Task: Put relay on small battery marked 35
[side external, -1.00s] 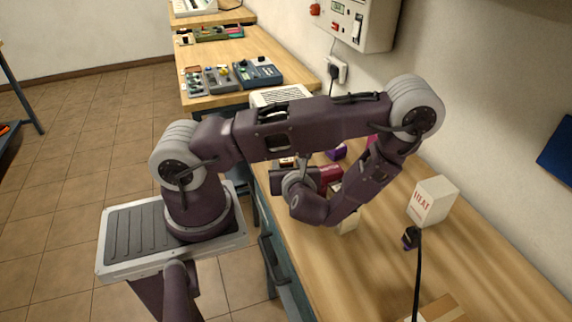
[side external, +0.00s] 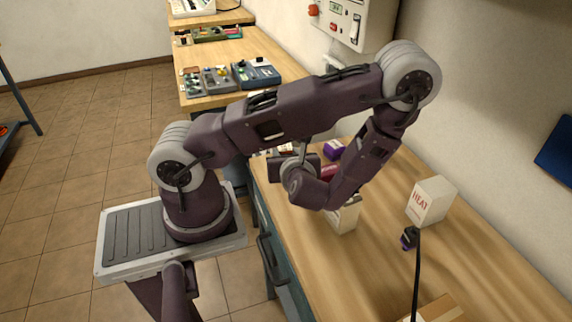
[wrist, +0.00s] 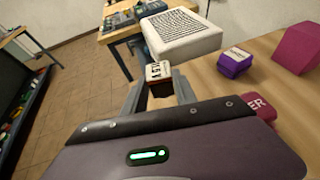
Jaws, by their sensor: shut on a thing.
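My gripper (wrist: 158,92) is shut on a small block with dark brown sides and a pale printed top, which looks like the relay (wrist: 159,71); its print is too small to read. It is held upright between the fingertips in the wrist view. In the side view the fingertips are mostly hidden behind my wrist. A small purple block with a pale label on top (wrist: 235,62) stands on the bench to the right of the gripper; it also shows in the side view (side external: 334,149). I cannot read a 35 on any block.
A white box with a grille top (wrist: 185,38) stands just beyond the gripper. A magenta block (wrist: 298,50) and a red piece lettered "ER" (wrist: 260,107) are at the right. A HEAT box (side external: 432,201) and a cabled dark connector (side external: 410,238) stand on the near bench.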

